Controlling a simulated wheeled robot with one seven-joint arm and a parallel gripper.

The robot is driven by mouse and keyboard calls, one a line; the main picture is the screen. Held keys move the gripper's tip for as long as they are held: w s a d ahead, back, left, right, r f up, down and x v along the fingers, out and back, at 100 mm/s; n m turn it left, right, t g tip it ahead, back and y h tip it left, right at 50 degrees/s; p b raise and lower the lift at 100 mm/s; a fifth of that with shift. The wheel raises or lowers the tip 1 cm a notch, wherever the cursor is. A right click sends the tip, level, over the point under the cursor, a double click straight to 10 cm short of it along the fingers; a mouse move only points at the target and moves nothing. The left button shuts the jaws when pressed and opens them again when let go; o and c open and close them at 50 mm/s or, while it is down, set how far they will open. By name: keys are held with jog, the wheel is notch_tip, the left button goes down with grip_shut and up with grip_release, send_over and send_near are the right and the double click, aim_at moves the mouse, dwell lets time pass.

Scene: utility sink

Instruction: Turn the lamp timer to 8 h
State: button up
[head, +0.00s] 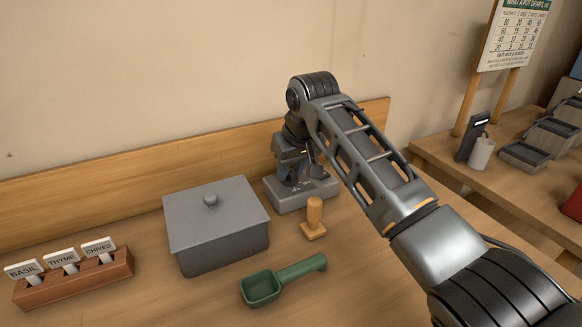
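A low grey box (301,201), which looks like the lamp timer, sits on the wooden bench against the backboard. It has small dark markings on its front top edge, too small to read. My arm reaches in from the right, and my gripper (297,176) points down over the top of this box. The fingers are at or just above its top face. Any dial and its setting are hidden behind the gripper. I cannot tell whether the fingers touch or hold anything.
A grey lidded bin (217,228) stands left of the box. A wooden peg-like tool (313,220) and a green scoop (282,281) lie in front. A rack of herb labels (75,279) is at far left. A second bench with a dark device (472,140) and trays is at right.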

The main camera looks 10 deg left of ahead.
grip_shut()
jog(key=shift+p, duration=0.35)
jog(key=shift+s+a+r+m+h+p, duration=0.15)
jog(key=shift+m+h+p, duration=0.25)
jog(key=shift+m+p, duration=0.6)
jog(key=m+h+p, duration=0.1)
jog(key=m+p, duration=0.1)
jog(key=m, duration=0.1)
jog(key=shift+a+m+t, duration=0.1)
jog(key=shift+m+t, duration=0.2)
jog(key=m+h, duration=0.1)
jog(key=m, duration=0.2)
jog(key=shift+h+p, duration=0.3)
jog(key=shift+a+m+h+b, duration=0.1)
jog(key=shift+m+h+b, duration=0.35)
jog(key=shift+m, duration=1.15)
